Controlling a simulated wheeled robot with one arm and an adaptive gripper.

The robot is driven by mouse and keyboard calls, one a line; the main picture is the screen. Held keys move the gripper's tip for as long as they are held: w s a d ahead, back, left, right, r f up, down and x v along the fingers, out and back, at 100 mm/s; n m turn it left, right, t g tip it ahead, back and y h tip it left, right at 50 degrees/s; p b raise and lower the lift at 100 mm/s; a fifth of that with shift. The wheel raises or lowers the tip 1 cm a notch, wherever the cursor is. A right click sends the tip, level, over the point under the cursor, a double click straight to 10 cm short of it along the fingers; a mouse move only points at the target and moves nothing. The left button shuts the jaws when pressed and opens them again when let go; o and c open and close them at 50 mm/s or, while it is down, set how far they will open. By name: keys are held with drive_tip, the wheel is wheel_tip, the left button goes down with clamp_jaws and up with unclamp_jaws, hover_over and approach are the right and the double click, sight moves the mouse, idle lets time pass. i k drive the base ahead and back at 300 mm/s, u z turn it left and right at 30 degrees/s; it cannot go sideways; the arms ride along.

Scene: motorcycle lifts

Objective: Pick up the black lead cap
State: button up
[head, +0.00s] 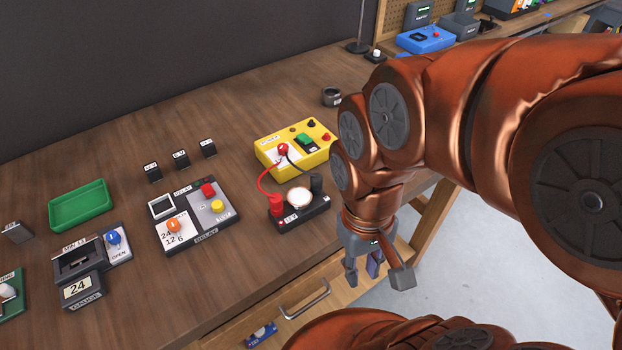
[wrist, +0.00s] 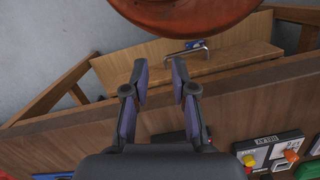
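The black lead cap (head: 316,184) stands upright at the right end of a small black base (head: 303,216) with a round white-faced part. A red cap (head: 277,204) is at the base's left end. A black lead runs from the yellow box (head: 268,152) towards the black cap. My gripper (head: 376,272) hangs below and right of the cap in the head view, past the table's front edge and apart from it. In the wrist view my gripper (wrist: 160,72) has its fingers spread with nothing between them. The black cap cannot be made out in the wrist view.
A relay box (head: 200,216) stands left of the base, and a green tray (head: 79,205) lies farther left. An open drawer (head: 315,287) with a handle juts out below the table edge near my gripper. A dark ring-shaped part (head: 331,97) sits behind the yellow box.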

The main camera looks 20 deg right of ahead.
sight(316, 184)
drive_tip(key=u, duration=1.25)
drive_tip(key=k, duration=0.85)
drive_tip(key=u, duration=0.45)
